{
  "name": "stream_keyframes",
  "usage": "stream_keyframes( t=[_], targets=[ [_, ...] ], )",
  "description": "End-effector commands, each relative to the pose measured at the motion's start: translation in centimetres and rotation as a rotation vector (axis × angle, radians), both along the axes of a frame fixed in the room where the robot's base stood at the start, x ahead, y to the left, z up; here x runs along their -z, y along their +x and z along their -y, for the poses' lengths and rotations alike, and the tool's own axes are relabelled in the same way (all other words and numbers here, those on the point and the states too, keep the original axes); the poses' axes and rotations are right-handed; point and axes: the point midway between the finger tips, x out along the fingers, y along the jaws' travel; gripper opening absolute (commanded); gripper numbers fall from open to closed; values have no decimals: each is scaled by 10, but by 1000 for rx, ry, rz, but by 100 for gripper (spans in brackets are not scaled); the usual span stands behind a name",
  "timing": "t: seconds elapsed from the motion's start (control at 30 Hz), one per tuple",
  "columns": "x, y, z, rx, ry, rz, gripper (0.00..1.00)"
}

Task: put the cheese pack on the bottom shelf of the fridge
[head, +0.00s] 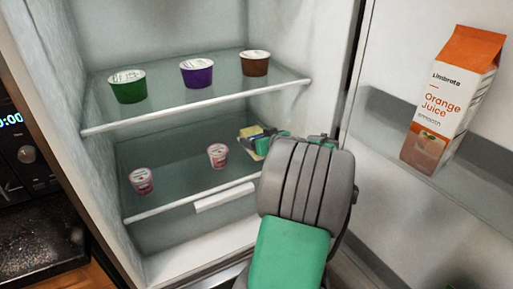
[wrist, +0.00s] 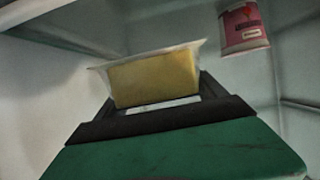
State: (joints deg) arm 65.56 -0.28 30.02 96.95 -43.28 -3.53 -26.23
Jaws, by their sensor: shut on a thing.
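The cheese pack (wrist: 155,80), a yellow block in a clear tray, stands up between the jaws of my gripper (wrist: 160,108) in the wrist view. In the head view the cheese pack (head: 252,133) shows just past the end of my gripper (head: 262,145), inside the open fridge at the right end of the lower glass shelf (head: 170,196). My gripper is shut on it. I cannot tell whether the pack touches the shelf. My arm hides part of the fridge's right side.
Two pink cups, one at the left (head: 142,181) and one nearer the pack (head: 217,155), stand on the lower shelf. Green (head: 128,88), purple (head: 196,75) and brown (head: 256,64) tubs stand on the upper shelf (head: 200,112). An orange juice carton (head: 450,100) stands in the open door at right.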

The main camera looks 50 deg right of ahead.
Motion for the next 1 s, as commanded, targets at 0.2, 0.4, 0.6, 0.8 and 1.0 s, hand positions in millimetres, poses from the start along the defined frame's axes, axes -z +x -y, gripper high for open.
stream_keyframes(
  t=[0.2,0.4,0.6,0.8,1.0],
  targets=[
    [23,11,18,-2,-3,3,20],
    [54,12,20,-2,-1,3,20],
    [56,12,20,-3,-4,3,20],
    [59,12,19,-3,-3,1,86],
    [59,12,19,-3,-3,1,100]
  ],
)
